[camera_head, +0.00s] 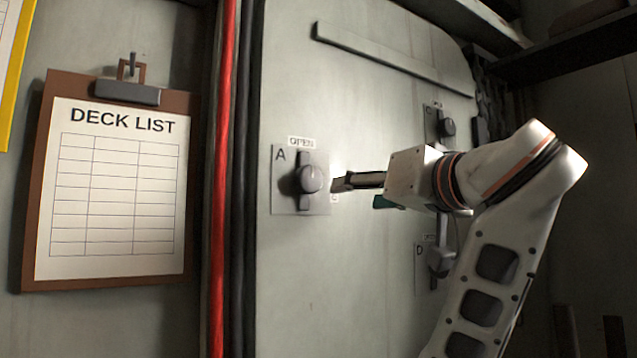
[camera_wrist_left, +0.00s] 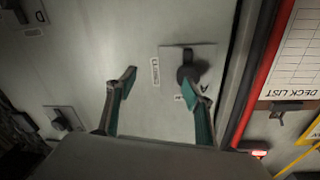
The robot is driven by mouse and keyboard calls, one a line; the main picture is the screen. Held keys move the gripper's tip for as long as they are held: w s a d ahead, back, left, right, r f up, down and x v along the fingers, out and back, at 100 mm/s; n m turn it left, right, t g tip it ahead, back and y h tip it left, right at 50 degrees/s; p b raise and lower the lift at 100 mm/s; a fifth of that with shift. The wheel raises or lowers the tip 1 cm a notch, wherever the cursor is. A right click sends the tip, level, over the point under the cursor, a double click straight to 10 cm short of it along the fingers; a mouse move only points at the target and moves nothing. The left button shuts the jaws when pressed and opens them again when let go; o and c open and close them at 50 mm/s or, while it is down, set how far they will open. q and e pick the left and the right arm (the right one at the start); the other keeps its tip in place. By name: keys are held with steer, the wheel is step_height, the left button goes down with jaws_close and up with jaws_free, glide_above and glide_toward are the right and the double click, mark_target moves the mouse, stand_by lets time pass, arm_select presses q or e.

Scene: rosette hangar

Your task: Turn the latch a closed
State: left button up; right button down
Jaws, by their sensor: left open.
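Latch A (camera_head: 311,179) is a dark round knob with an upright bar on a grey plate on the pale door. An OPEN label sits above it. In the wrist view, latch A (camera_wrist_left: 190,74) shows upside down, with a CLOSED label beside its plate. Its bar lies along the line towards OPEN, not towards CLOSED. My left gripper (camera_head: 357,191) is open and empty, just right of the latch. In the wrist view, my left gripper (camera_wrist_left: 158,86) has one teal fingertip overlapping the knob's edge and the other over bare door. Contact cannot be told. My right gripper is not in view.
Latch C (camera_head: 447,127) and latch D (camera_head: 440,258) are on the door's right side, partly behind my arm. A raised bar (camera_head: 385,58) crosses the door's top. A red pipe (camera_head: 222,180) and a DECK LIST clipboard (camera_head: 112,190) are at left. The lower door is clear.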

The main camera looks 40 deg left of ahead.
arm_select(q)
steer(key=n+g, duration=0.1)
steer(key=n, duration=0.1)
glide_toward(312, 178)
steer(key=shift+y, duration=0.3)
steer(key=p+x, duration=0.1)
steer(key=x, duration=0.5)
steer(key=shift+w+a+f, duration=0.15)
steer(key=shift+w+a, duration=0.05)
steer(key=shift+a, duration=0.15)
steer(key=shift+w+a+f, duration=0.1)
steer(key=shift+w+a, duration=0.1)
steer(key=shift+a, duration=0.4)
steer(key=c, duration=0.9)
steer(key=shift+c, duration=1)
